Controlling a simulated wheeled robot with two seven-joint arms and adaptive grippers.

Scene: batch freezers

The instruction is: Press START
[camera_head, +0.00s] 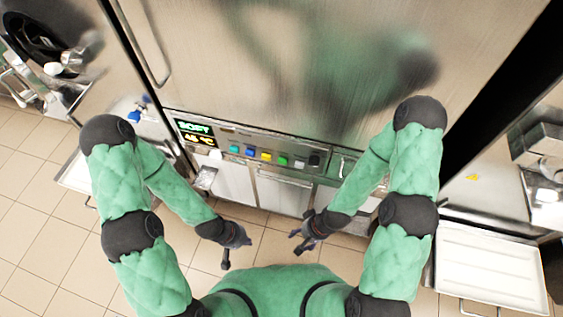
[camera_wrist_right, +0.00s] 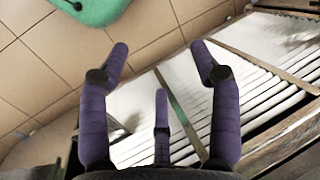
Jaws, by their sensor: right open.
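The batch freezer's control panel (camera_head: 260,150) runs across the front of the metal machine. A display (camera_head: 195,132) at its left end shows "SOFT" and a temperature. Several buttons sit to its right: a light teal one (camera_head: 234,149), a blue one (camera_head: 249,152), a yellow one (camera_head: 266,156), a green one (camera_head: 283,160), a pale one (camera_head: 299,162) and a dark one (camera_head: 314,160). Their labels are too small to read. My left gripper (camera_head: 231,252) hangs below the panel; its opening is unclear. My right gripper (camera_head: 302,240) is open and empty, apart from the panel; its spread fingers show in the right wrist view (camera_wrist_right: 162,70).
A white tray (camera_head: 492,268) stands at the lower right. Another metal tray (camera_head: 76,172) is at the left. A tall door handle (camera_head: 146,45) is at the upper left. Tiled floor (camera_head: 45,230) lies open at the lower left.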

